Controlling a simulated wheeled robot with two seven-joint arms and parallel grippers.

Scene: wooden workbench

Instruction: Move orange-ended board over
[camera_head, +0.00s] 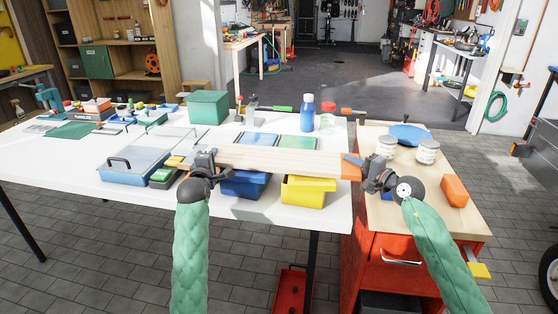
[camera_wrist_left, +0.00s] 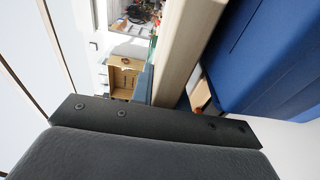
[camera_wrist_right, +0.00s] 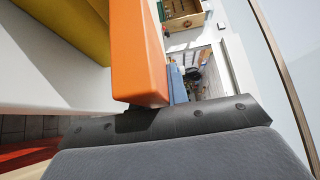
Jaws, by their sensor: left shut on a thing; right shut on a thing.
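A long pale wooden board (camera_head: 275,160) with an orange end (camera_head: 350,166) is held level between my two grippers. It spans above the front part of the white table, over the blue and yellow bins. My left gripper (camera_head: 206,162) is shut on the board's left part, and the pale wood also shows in the left wrist view (camera_wrist_left: 178,50). My right gripper (camera_head: 362,166) is shut on the orange end, which also shows in the right wrist view (camera_wrist_right: 138,55). The fingers hide parts of both ends.
A blue bin (camera_head: 245,184) and a yellow bin (camera_head: 308,192) stand under the board. A blue bottle (camera_head: 307,114) stands behind.

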